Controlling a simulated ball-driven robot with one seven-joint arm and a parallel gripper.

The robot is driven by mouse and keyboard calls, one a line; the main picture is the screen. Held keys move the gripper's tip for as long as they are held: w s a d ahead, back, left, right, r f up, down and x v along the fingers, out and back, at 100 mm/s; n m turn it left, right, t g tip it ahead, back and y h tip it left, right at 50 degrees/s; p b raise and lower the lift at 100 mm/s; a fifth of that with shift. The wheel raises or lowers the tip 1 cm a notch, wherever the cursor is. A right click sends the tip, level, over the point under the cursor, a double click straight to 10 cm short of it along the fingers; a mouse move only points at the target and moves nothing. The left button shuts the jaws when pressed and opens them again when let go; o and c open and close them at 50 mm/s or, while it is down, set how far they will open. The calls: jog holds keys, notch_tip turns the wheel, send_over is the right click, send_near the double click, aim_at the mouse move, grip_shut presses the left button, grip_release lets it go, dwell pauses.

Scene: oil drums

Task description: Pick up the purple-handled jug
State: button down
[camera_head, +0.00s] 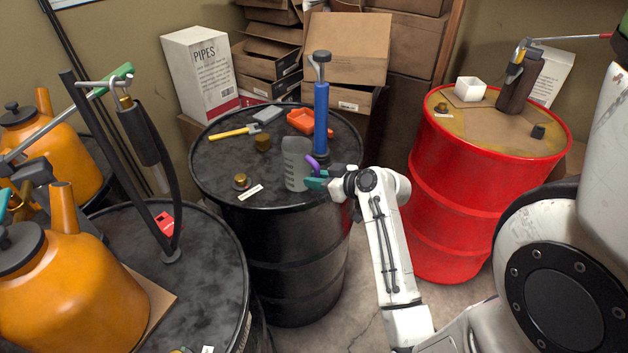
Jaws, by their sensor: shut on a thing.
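The purple-handled jug (296,165) is a greyish translucent measuring jug. It stands upright on, or very close above, the top of the middle black drum (225,190), near its front right edge; I cannot tell whether its base touches. Its purple handle (314,166) is on the right side. My gripper (317,182) reaches in from the right with its teal fingers at the handle. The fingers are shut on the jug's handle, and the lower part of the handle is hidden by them.
A blue pump (321,115) stands just behind the jug. A yellow-handled hammer (234,133), an orange tray (308,121) and brass caps (262,142) lie on the same drum. A red drum (465,190) stands right. Orange cans (70,285) stand left. Cardboard boxes (346,50) are behind.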

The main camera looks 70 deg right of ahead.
jog(key=s+a+r, duration=0.3)
jog(key=s+r, duration=0.3)
jog(key=s+a+r, duration=0.3)
jog(key=s+r, duration=0.3)
jog(key=shift+s+a+p, duration=0.15)
jog(key=shift+a+p, duration=0.15)
jog(key=shift+p, duration=0.05)
